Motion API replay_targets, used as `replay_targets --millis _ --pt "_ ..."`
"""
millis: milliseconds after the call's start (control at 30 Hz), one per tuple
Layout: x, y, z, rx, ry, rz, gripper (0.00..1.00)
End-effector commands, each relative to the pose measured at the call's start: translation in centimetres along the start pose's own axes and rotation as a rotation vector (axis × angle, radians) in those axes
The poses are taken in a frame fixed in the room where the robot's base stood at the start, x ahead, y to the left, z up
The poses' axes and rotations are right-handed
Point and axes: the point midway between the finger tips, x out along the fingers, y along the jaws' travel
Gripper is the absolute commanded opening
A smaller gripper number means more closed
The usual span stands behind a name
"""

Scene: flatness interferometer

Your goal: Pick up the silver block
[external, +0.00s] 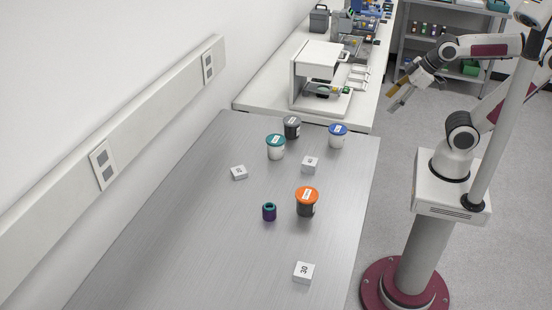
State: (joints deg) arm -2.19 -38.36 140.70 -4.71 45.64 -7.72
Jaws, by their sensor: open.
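Three small pale, silver-white blocks with dark markings lie on the metal table. One block (303,272), marked "30", is near the front. A second block (310,164) is between the orange-lidded and blue-lidded jars, and a third block (239,173) is farther left. I cannot tell which one is the silver block. My gripper (395,98) is open and empty, raised to the right of the table and apart from all the blocks.
An orange-lidded jar (307,204) and a small purple-teal cylinder (269,212) stand mid-table. Teal-lidded (275,148), dark (292,128) and blue-lidded (338,137) jars stand at the back. A white instrument (313,68) is beyond. The table's left front is clear.

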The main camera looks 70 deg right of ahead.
Motion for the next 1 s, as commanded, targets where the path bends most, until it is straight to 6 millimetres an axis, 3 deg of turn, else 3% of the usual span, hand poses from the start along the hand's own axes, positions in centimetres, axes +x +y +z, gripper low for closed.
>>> replay_targets --millis 233,467,767,1000 --pt "1.7 0.9 -7.3 -0.385 0.102 0.071 0.54" --pt "3.4 -0.1 -14.4 -0.77 0.208 0.142 0.54" --pt "5.7 -4.5 -23.0 -1.277 0.361 0.234 0.54" --pt "7.5 -10.3 -28.6 -1.678 0.509 0.316 0.54"
